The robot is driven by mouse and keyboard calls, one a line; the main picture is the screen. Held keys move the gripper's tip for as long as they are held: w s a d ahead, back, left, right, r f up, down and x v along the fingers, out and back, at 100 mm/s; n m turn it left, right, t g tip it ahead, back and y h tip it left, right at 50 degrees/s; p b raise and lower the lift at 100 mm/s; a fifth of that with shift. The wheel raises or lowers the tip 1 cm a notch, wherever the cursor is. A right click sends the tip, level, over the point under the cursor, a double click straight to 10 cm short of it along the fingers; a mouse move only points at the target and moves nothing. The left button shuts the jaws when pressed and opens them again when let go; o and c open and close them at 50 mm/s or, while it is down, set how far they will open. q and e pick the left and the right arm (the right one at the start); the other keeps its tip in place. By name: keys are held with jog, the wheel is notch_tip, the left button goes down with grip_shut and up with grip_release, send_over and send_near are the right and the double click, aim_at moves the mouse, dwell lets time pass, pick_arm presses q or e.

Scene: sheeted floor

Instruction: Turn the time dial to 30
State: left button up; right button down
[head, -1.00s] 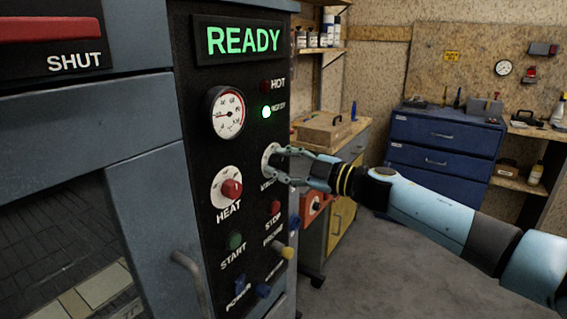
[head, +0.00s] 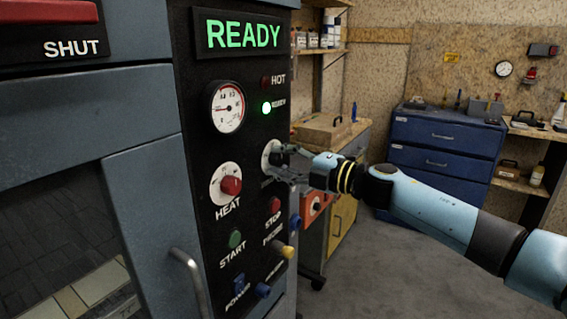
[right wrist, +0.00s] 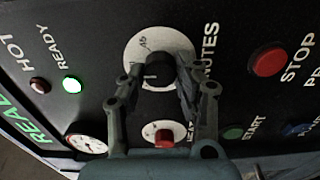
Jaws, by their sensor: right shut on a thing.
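The time dial (right wrist: 158,69) is a dark knob on a white round scale lettered MINUTES in the right wrist view. In the head view the dial's white scale (head: 266,157) is partly covered by my right gripper. My right gripper (head: 272,164) reaches the panel from the right, and its fingers (right wrist: 160,84) are shut on the dial knob from both sides. The scale numbers are too small and partly hidden to read the setting. My left gripper is not in view.
The black control panel (head: 196,110) carries a lit READY display (head: 243,35), a gauge (head: 228,107), a red HEAT knob (head: 231,186), a red STOP button (head: 274,205) and a green START button (head: 236,239). A metal handle (head: 188,275) juts out at lower left. Blue drawers (head: 440,150) stand behind.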

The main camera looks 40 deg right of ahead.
jog(key=shift+f, duration=0.1)
dwell(0.3)
jog(key=c, duration=1)
grip_release()
jog(key=shift+o, duration=0.3)
jog(key=v, duration=1.2)
